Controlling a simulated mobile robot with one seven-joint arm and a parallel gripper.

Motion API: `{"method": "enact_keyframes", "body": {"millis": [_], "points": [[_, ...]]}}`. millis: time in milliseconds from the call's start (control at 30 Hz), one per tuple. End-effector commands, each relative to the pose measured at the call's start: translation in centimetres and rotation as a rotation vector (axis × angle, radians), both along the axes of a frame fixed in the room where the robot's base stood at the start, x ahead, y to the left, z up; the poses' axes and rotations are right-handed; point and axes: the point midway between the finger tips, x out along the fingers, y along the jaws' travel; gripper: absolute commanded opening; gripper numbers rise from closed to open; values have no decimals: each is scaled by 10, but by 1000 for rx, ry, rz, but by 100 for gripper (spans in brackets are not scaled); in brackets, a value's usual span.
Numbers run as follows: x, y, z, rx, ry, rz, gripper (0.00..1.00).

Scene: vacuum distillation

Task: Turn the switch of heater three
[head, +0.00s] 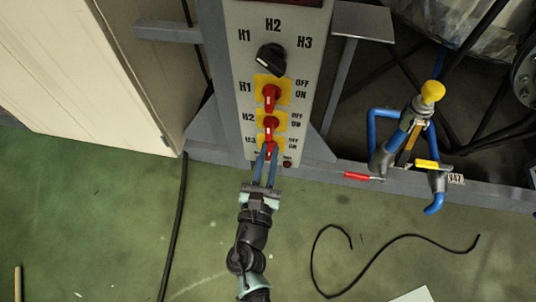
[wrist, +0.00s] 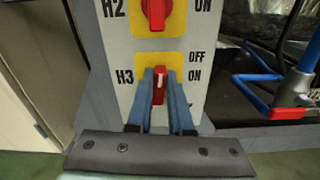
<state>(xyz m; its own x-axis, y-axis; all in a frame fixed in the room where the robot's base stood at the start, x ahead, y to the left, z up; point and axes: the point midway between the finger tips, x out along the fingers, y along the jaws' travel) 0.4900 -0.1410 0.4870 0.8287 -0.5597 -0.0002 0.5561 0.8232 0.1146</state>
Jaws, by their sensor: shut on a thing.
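The heater three switch is a red rotary handle on a yellow plate labelled H3, low on the grey panel; it shows in the wrist view (wrist: 160,84). In the head view the H3 switch (head: 268,148) is partly covered by my fingers. My gripper (head: 267,152) reaches up to it from below, with its two blue fingers on either side of the red handle. In the wrist view my gripper (wrist: 159,88) is shut on the handle. The handle's white mark stands nearly upright, between the OFF and ON labels' side and H3.
The H2 switch (head: 269,128) and H1 switch (head: 270,96) sit above, under a black selector knob (head: 271,58). Blue pipes (head: 385,135) with a yellow-knobbed valve (head: 432,92) and a red handle (head: 358,176) stand at right. A black cable (head: 390,245) lies on the green floor.

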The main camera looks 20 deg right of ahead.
Motion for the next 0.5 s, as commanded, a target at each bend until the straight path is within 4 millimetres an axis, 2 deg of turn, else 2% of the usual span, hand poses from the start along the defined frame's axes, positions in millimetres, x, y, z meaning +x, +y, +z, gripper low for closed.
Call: {"method": "enact_keyframes", "body": {"millis": [500], "points": [[-3,-3,-6,382,-258,2,0]]}}
